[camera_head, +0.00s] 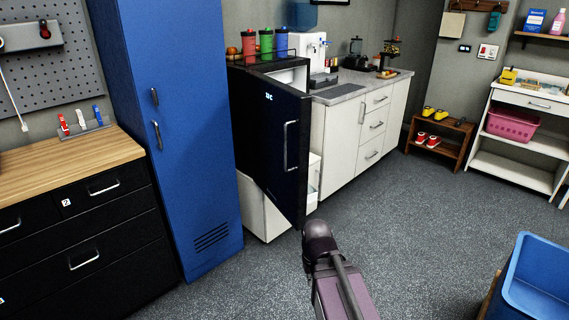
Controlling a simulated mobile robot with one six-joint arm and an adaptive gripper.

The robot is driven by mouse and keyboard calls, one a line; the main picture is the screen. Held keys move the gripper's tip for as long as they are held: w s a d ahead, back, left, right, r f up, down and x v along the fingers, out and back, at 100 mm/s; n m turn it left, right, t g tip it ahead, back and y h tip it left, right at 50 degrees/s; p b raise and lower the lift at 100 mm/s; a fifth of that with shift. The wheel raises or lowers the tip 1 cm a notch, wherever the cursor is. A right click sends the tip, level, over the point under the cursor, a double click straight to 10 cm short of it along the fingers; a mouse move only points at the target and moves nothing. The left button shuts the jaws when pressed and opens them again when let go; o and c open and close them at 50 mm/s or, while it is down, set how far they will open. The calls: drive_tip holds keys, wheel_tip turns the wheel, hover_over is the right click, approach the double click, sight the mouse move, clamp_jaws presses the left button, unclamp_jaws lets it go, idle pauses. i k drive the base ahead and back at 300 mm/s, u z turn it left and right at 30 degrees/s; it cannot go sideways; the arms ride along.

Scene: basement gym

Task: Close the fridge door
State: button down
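The black fridge (258,65) stands between the blue locker and the white counter. Its door (268,135) is partly open, with the free edge swung out toward me. A vertical metal handle (290,146) is on the door's right side. A strip of the pale interior shows above the door, and pale surfaces show past its right edge. Most of the inside is hidden behind the door. My arm comes up from the bottom centre, and its dark rounded joint appears just below the door's lower right corner. I cannot tell whether they touch. My gripper is not visible.
The blue locker (180,120) stands close on the fridge's left. The white counter (365,120) is on its right. Bottles (266,43) stand on top of the fridge. A blue bin (535,280) is at lower right. The grey floor (420,220) between is clear.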

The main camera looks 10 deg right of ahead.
sight(280, 113)
drive_tip(key=z, duration=0.05)
drive_tip(key=i, duration=0.95)
drive_tip(key=u, duration=0.05)
